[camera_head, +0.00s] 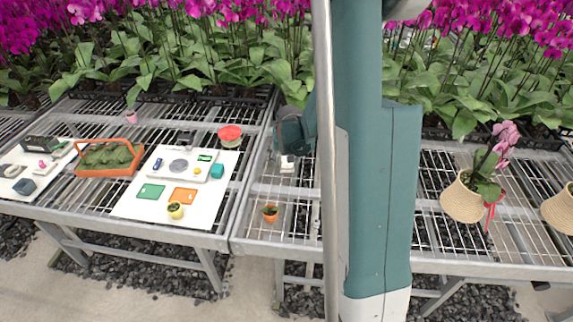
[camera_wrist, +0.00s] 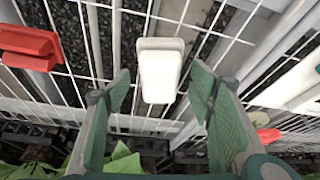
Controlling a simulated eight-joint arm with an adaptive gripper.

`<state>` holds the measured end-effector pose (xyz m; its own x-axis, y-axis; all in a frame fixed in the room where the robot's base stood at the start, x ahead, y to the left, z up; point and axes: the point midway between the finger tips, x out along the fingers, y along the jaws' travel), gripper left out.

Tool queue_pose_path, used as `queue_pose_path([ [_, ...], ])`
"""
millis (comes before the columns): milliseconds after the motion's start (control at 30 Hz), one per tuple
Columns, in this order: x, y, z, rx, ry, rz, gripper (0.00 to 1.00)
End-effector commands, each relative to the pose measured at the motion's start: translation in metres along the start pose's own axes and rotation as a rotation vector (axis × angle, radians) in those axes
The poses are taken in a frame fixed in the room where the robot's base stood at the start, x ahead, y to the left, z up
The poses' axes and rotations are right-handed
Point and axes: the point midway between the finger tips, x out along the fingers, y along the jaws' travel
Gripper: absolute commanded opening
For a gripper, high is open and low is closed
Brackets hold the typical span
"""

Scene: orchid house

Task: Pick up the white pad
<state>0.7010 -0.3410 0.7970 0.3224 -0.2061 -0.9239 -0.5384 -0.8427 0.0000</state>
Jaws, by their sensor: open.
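The white pad (camera_wrist: 160,75) lies on the wire mesh bench in the wrist view, ahead of and between my fingertips. In the head view a small white thing (camera_head: 287,163), which looks like the same pad, shows on the bench just below my gripper (camera_head: 293,132), partly hidden by my arm. In the wrist view my gripper (camera_wrist: 161,84) is open, with one finger on each side of the pad's line. Nothing is held. I cannot tell the exact gap between the fingertips and the pad.
A red object (camera_wrist: 30,46) is at the left in the wrist view. In the head view a small terracotta pot (camera_head: 270,214) stands nearer the bench front. A white board (camera_head: 140,207) with several items lies to the left. Potted orchids crowd the back.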

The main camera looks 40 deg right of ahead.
Motion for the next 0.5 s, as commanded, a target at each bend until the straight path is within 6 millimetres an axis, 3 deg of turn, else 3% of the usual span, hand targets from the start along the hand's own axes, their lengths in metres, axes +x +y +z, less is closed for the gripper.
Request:
queue_pose_path([
  [500, 0.0071, 0.0002, -0.0003, 0.000, 0.000, 0.000, 0.54],
])
